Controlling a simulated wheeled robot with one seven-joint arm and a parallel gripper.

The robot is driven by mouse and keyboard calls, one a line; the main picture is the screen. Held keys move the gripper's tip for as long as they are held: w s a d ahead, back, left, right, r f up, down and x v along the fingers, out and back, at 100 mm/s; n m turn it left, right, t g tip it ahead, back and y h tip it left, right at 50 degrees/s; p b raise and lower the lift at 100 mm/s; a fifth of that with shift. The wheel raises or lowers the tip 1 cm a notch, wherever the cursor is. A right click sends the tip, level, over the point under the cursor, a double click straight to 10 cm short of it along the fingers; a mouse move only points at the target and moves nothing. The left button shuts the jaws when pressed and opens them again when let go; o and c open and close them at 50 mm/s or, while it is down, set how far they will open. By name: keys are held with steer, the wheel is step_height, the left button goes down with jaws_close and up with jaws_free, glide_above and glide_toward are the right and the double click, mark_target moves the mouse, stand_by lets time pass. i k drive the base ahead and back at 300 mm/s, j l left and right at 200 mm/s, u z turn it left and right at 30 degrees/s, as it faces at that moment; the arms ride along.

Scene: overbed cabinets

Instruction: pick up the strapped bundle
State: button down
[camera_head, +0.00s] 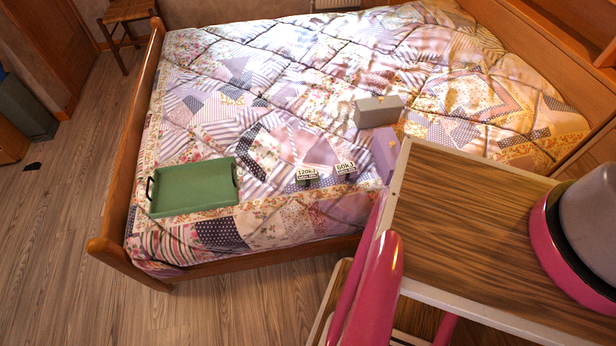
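No thing in view shows clear straps, so I cannot tell for sure which one is the strapped bundle. A grey box-like block (378,111) lies on the bed, with a small yellowish mark on its top edge. A purple block (385,153) stands nearer, partly hidden by the wood-grained panel. Two small dark items with white labels lie on the quilt, one reading 120kJ (307,177) and one reading 60kJ (345,171). My gripper's fingers are not in view.
A green tray (194,213) with dark handles lies on the near left of the quilted bed (270,90). A wood-grained panel (470,220) and pink parts fill the lower right. The floor (70,240) left of the bed is mostly clear. A stool (128,12) stands at the back left.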

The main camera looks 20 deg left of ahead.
mark_target(308, 176)
steer(key=u, duration=1.2)
steer(key=j+u, duration=0.2)
steer(key=j, duration=0.5)
steer(key=i+j+u, duration=0.2)
steer(key=j, duration=0.5)
steer(key=k+j, duration=0.05)
